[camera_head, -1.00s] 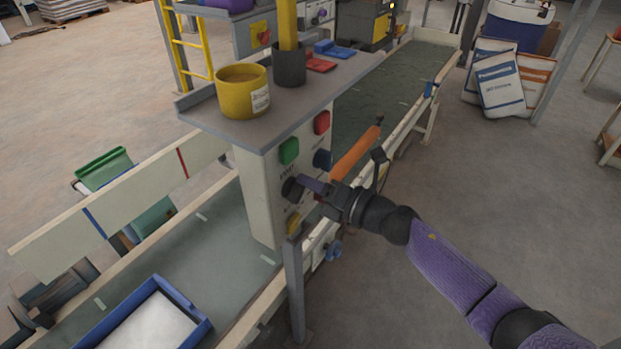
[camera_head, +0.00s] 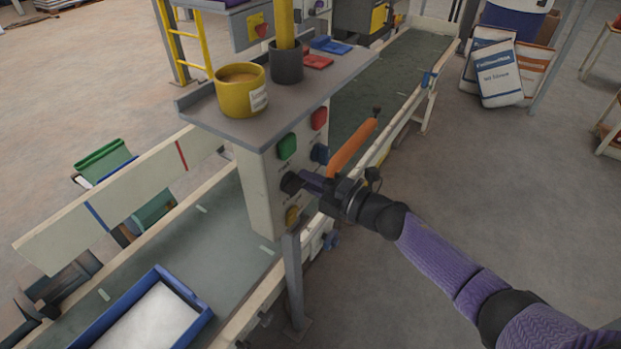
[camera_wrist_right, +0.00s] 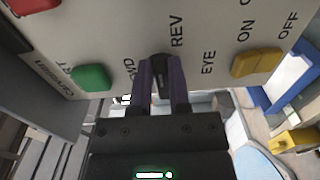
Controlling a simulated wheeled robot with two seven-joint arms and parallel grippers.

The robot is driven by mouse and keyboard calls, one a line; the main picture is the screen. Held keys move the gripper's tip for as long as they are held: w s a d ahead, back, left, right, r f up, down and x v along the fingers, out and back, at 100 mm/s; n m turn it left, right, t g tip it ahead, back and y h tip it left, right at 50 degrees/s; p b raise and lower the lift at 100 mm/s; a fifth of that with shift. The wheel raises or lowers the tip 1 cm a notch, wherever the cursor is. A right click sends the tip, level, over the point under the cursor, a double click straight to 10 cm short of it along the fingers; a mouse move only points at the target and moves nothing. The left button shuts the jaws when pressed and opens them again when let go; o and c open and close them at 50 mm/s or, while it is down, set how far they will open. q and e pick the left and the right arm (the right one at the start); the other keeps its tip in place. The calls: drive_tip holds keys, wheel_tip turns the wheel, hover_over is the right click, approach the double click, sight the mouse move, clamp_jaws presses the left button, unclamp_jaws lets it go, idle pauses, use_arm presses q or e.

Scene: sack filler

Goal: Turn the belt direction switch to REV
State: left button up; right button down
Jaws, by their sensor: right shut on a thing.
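The belt direction switch is a black knob (camera_head: 290,183) on the side of the pale control box (camera_head: 262,200). In the right wrist view the knob (camera_wrist_right: 160,72) lies between the labels FWD and REV; its exact setting is hard to read. My right gripper (camera_head: 304,178) has its purple fingers on the knob. In the right wrist view the gripper (camera_wrist_right: 160,88) is shut on it, one finger on each side. My left gripper is not in view.
An orange bar (camera_head: 352,147) stands near my right wrist.

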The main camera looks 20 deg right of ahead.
idle(0.4)
drive_tip(key=c, duration=0.6)
unclamp_jaws()
drive_tip(key=v, duration=1)
drive_tip(key=shift+p, duration=0.4)
